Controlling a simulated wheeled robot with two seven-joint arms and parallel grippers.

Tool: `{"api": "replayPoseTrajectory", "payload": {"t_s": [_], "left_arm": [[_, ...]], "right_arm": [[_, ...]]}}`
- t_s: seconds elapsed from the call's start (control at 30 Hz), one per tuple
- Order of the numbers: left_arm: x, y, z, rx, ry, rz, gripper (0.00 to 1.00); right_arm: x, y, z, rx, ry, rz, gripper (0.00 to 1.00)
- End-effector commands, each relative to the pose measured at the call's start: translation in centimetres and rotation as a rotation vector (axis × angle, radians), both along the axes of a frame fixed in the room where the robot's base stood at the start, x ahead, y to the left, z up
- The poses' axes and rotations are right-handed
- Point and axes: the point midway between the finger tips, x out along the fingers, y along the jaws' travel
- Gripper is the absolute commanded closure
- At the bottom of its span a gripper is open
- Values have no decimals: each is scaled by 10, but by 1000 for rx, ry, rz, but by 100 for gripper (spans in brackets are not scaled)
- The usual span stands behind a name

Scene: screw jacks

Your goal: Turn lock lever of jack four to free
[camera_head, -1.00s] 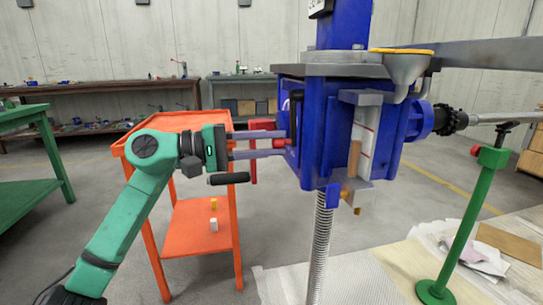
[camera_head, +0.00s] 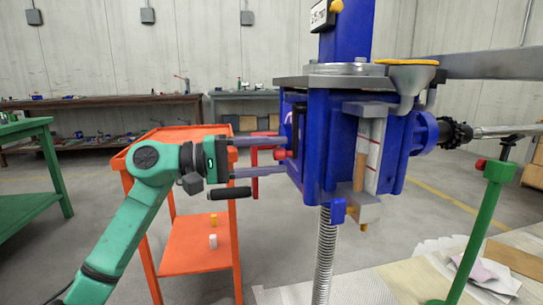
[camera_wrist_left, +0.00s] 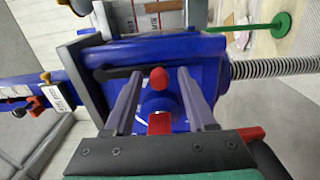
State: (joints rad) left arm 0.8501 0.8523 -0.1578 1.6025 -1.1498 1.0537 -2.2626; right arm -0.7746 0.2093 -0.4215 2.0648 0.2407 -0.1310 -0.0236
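A large blue jack (camera_head: 325,150) with a vertical screw (camera_head: 325,245) fills the middle of the head view; no jack number is readable. A small red knob (camera_head: 284,154) shows on its left side. In the left wrist view the red knob (camera_wrist_left: 158,78) lies between my fingers, with a gap on both sides, beside a black lever (camera_wrist_left: 118,73). I cannot tell for sure which part is the lock lever. My left gripper (camera_head: 283,155) is open, its fingertips close to the jack's left side. It also shows in the left wrist view (camera_wrist_left: 156,88). My right gripper is out of view.
An orange cart (camera_head: 195,245) stands behind my left arm. A green table (camera_head: 30,130) is at the left. A green stand (camera_head: 480,225) is at the right, under a shaft. A funnel (camera_head: 410,78) sits on the jack's upper right. Open floor lies between cart and jack.

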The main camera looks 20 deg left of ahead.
Motion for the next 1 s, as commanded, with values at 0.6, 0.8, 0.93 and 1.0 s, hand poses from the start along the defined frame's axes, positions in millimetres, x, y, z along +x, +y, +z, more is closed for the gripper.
{"api": "replayPoseTrajectory", "payload": {"t_s": [0.6,0.8,0.93,1.0], "left_arm": [[-44,72,-3,1,3,5,44],[-70,112,-2,-1,2,2,44],[-77,122,0,0,0,1,44],[-78,124,0,0,0,0,44]], "right_arm": [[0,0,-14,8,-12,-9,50],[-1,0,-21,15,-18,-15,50],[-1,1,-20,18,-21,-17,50],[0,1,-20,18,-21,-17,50]]}}
